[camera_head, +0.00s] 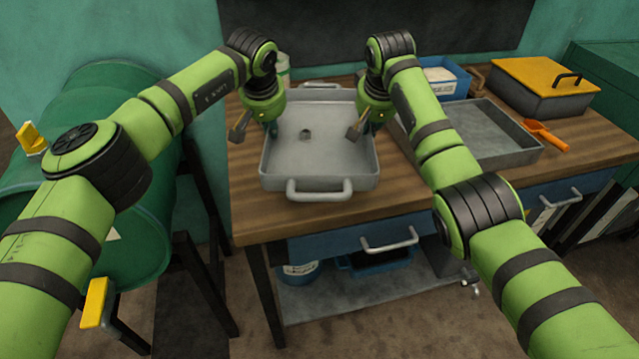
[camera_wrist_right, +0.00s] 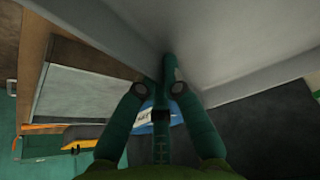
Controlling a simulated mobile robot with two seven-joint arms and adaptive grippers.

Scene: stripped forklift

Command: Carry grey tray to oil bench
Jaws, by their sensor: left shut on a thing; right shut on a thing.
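The grey tray (camera_head: 318,160) has a handle at its front and back and a hole in its floor. It is at the left end of the wooden oil bench (camera_head: 290,216), level; I cannot tell whether it rests on the top or hangs just above it. My left gripper (camera_head: 271,130) is shut on the tray's left side. My right gripper (camera_head: 372,128) is shut on its right side. In the right wrist view, the fingers of my right gripper (camera_wrist_right: 160,90) close at the tray's wall (camera_wrist_right: 215,95); the exact contact is partly hidden.
A darker shallow pan (camera_head: 505,146) lies right of the tray, partly behind my right arm. An orange scoop (camera_head: 548,137), a yellow-lidded box (camera_head: 545,82) and a blue bin (camera_head: 445,80) share the bench.

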